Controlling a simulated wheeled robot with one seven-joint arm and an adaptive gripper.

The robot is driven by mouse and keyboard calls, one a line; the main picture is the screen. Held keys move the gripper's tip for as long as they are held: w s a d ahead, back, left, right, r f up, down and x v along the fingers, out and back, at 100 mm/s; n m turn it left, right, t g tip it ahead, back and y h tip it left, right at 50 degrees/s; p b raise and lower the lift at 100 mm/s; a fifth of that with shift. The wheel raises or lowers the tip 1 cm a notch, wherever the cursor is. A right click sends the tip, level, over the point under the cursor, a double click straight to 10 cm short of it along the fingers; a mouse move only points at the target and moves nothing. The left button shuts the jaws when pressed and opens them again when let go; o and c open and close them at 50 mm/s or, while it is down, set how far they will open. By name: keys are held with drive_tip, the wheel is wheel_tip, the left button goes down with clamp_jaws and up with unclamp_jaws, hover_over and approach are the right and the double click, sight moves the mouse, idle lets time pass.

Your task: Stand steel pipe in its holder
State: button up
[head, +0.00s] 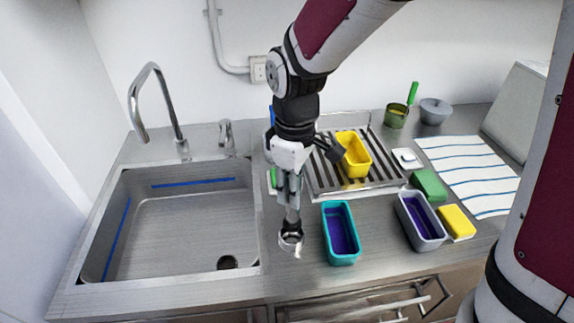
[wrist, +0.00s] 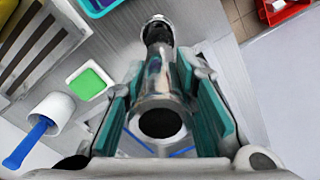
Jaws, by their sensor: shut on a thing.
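The steel pipe (wrist: 158,82) is a shiny, hollow tube between the teal-lined fingers of my gripper (wrist: 162,95). In the head view my gripper (head: 288,195) points down over the counter strip between sink and drying rack, shut on the pipe (head: 292,215). The pipe looks roughly upright, its lower end at the holder (head: 290,240), a small round dark-and-steel cup on the counter. The holder also shows beyond the pipe in the wrist view (wrist: 157,22). I cannot tell whether the pipe's end is inside the holder or just above it.
The sink (head: 185,225) lies left of the holder, and a teal bin (head: 340,245) stands close on its right. Behind are the drying rack (head: 385,182) with a yellow bin (head: 354,158). A grey bin (head: 425,225) and yellow sponge (head: 456,222) are farther right.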

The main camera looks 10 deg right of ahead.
drive_tip(key=f+b, duration=0.2)
drive_tip(key=f, duration=0.1)
drive_tip(key=f+b, duration=0.1)
drive_tip(key=shift+w+f, duration=0.3)
drive_tip(key=shift+w, duration=0.1)
drive_tip(key=shift+s+f+b, duration=0.1)
drive_tip(key=shift+f+b, duration=0.25)
drive_tip(key=shift+f, duration=0.25)
idle(1.0)
drive_tip(key=shift+f, duration=0.65)
idle(0.5)
drive_tip(key=o, duration=0.7)
drive_tip(key=shift+o, duration=0.2)
